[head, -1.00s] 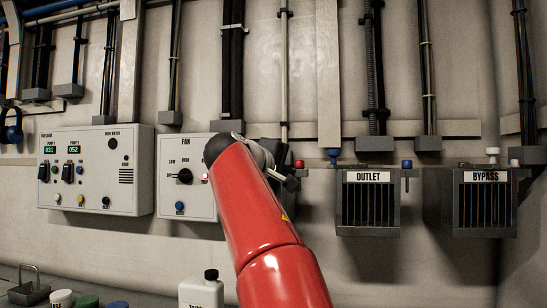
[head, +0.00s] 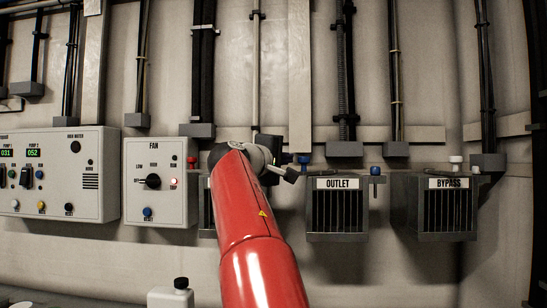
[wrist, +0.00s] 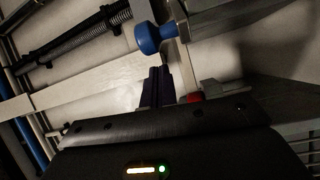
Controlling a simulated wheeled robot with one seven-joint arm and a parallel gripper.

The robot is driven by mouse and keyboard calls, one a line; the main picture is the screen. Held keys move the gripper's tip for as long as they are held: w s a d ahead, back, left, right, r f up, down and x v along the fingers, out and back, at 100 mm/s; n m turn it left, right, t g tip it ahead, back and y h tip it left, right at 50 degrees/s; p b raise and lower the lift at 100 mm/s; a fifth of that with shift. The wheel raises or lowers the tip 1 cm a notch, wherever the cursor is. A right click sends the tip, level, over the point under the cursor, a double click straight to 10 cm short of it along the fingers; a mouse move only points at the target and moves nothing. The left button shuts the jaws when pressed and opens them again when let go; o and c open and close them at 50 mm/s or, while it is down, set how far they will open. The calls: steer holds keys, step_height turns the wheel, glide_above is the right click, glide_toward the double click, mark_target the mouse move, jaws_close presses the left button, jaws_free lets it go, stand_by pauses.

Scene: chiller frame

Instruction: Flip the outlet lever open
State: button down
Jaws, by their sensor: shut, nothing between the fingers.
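The outlet box (head: 337,212) is a grey slatted unit labelled OUTLET on the wall, right of my arm in the head view. A blue ball knob (head: 304,159) stands at its upper left corner, close to the end of my arm. A second blue knob (head: 376,170) is on a bracket at its right side. In the wrist view a large blue knob (wrist: 155,38) on a short shaft lies just beyond my gripper (wrist: 159,86). The dark fingers are shut and empty, with a visible gap to the knob. In the head view my arm mostly hides the gripper.
The bypass box (head: 448,212) with a white knob (head: 456,160) is on the right. The fan panel (head: 151,190) and pump panel (head: 62,180) are on the left. A red part (wrist: 192,98) lies beside the fingers.

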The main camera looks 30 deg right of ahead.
mark_target(301, 160)
steer(key=shift+s+d+f, duration=0.15)
steer(key=shift+s+f, duration=0.15)
steer(key=shift+s, duration=0.5)
steer(key=shift+s, duration=0.1)
steer(key=shift+s+d+n+t+y+b, duration=0.15)
steer(key=shift+s+n+t+y+b, duration=0.2)
steer(key=shift+s+n+t+y, duration=0.25)
steer(key=shift+s+d+n+t+y+b, duration=0.15)
steer(key=shift+s+n+t+y+b, duration=0.2)
steer(key=shift+s+t, duration=0.45)
steer(key=s+d+n+t, duration=0.1)
steer(key=s+d, duration=0.3)
steer(key=s, duration=0.2)
steer(key=shift+s+y, duration=0.2)
steer(key=shift+y, duration=0.25)
steer(key=shift+s+d, duration=0.1)
steer(key=shift+s, duration=0.05)
